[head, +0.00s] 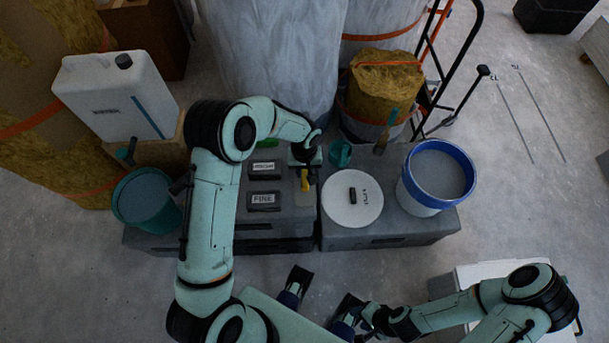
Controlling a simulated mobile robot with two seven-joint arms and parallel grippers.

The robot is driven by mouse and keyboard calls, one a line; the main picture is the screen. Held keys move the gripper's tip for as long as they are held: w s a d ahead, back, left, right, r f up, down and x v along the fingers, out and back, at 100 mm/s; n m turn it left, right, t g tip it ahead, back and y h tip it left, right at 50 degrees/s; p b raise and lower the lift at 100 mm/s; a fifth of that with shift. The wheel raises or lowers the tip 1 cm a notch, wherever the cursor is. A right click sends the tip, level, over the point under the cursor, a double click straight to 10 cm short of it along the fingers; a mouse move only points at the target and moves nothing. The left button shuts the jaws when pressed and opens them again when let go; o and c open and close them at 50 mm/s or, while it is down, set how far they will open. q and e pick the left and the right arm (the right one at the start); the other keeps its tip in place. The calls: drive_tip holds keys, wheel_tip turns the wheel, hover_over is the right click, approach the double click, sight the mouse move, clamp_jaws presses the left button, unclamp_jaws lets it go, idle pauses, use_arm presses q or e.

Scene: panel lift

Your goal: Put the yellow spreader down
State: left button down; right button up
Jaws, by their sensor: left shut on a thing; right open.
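The yellow spreader (306,182) is a small yellow piece in the middle of the head view. My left gripper (305,167) is shut on it, with the spreader hanging below the jaws over the right part of the grey case top (284,224). A tan square patch (304,198) lies just in front of the spreader. I cannot tell whether the spreader touches the surface. My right gripper (366,323) is open and low at the bottom of the view, away from the cases; its jaws are small and dark there.
Two blocks marked FINE (263,199) and another label (263,169) lie left of the spreader. A teal cup (340,152), a round white lid (352,214) and a blue-rimmed bucket (410,196) stand to the right. A teal bucket (150,222) stands left.

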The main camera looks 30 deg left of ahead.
sight(304, 173)
use_arm(q)
wheel_tip(304, 173, down, 4)
drive_tip(key=c, duration=0.9)
unclamp_jaws()
drive_tip(key=shift+c, duration=0.2)
use_arm(e)
drive_tip(key=shift+w+f, duration=0.1)
drive_tip(key=shift+f, duration=0.05)
use_arm(q)
wheel_tip(304, 173, up, 13)
drive_tip(key=shift+w+a+p, duration=0.15)
drive_tip(key=shift+w+p, duration=0.15)
drive_tip(key=shift+p, duration=0.05)
use_arm(e)
drive_tip(key=shift+r, duration=0.4)
